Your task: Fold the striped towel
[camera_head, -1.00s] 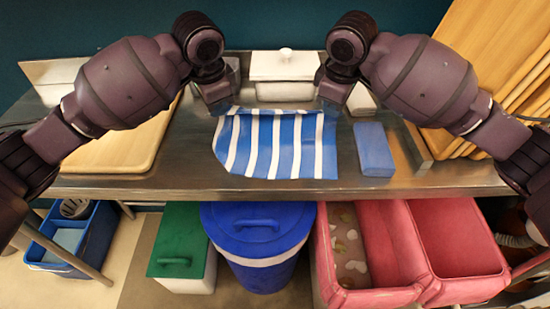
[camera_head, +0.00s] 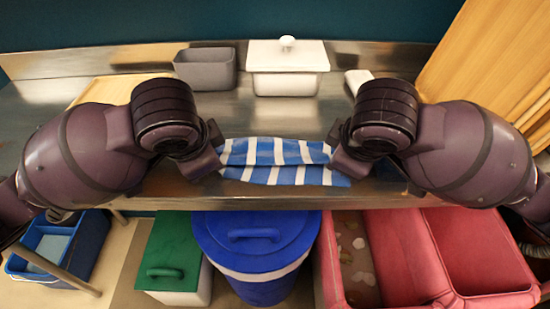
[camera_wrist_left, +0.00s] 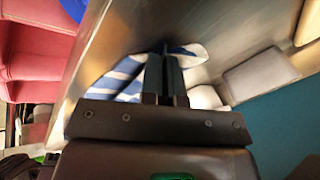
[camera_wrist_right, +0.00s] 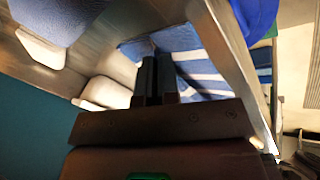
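The blue-and-white striped towel (camera_head: 275,172) lies on the metal counter near its front edge, in a short, wide shape with a doubled-over look and uneven edges. My left gripper (camera_wrist_left: 165,50) is at the towel's left end, its fingers close together with cloth at the tips. My right gripper (camera_wrist_right: 152,62) is at the towel's right end, its fingers also together against the cloth. Both grippers look shut on the towel. In the head view my wrists partly hide the fingertips.
A grey container (camera_head: 206,70) and a white lidded pot (camera_head: 287,80) stand behind the towel. A wooden board (camera_head: 115,90) lies left; boards (camera_head: 480,65) lean at right. A blue block (camera_wrist_right: 62,15) is near my right gripper. Bins stand below the counter.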

